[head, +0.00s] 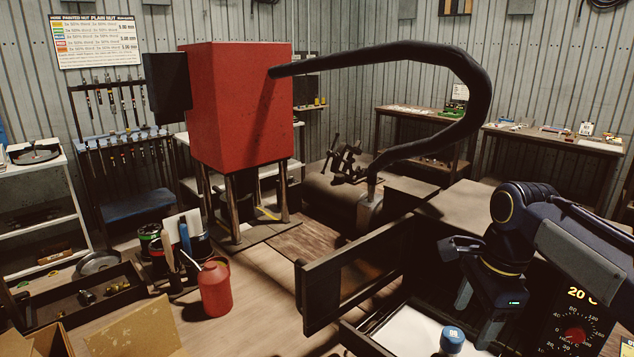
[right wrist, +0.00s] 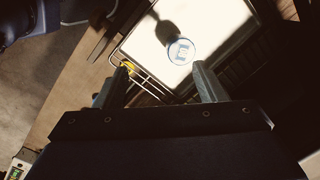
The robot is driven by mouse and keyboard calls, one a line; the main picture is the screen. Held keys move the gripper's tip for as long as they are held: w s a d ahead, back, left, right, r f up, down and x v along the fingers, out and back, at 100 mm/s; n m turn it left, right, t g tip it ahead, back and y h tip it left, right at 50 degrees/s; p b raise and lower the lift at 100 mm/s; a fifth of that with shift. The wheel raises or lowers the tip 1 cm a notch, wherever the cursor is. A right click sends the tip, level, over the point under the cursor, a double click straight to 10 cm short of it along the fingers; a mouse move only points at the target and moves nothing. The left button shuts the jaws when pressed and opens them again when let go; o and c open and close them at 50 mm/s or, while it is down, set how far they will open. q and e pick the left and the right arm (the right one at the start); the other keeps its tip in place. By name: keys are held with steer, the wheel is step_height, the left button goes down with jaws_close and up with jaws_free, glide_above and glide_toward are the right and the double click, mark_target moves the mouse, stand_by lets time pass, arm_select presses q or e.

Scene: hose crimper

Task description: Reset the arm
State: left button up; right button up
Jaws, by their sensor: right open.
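My right gripper (head: 476,322) hangs at the lower right of the head view, fingers pointing down over a white-floored tray or drawer (head: 402,335). In the right wrist view its two fingers (right wrist: 160,84) are spread apart with nothing between them. A jar with a blue lid (head: 452,338) stands on the white surface close to the gripper. Its round lid also shows in the right wrist view (right wrist: 181,51), beyond the fingertips and apart from them. My left gripper is not in either view.
A dark panel (head: 358,270) stands upright beside the white tray. A black dial unit (head: 577,325) is close at the right. A red box-shaped machine (head: 240,110) with a thick black hose (head: 470,85) stands behind. A red canister (head: 214,290) stands at the left on the wooden surface.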

steer(key=s+a+f+n+t+y, duration=0.1)
steer(key=s+a+f+n+t, duration=0.1)
steer(key=s+f+n, duration=0.3)
steer(key=s+a+f+n+t+y, duration=0.1)
steer(key=s+a+f+n, duration=0.4)
steer(key=s+n, duration=0.6)
steer(key=shift+s+a+f+n+t+y, duration=0.2)
steer(key=shift+s+f+n+t+y, duration=0.15)
steer(key=shift+s+t, duration=0.7)
steer(key=shift+s, duration=0.1)
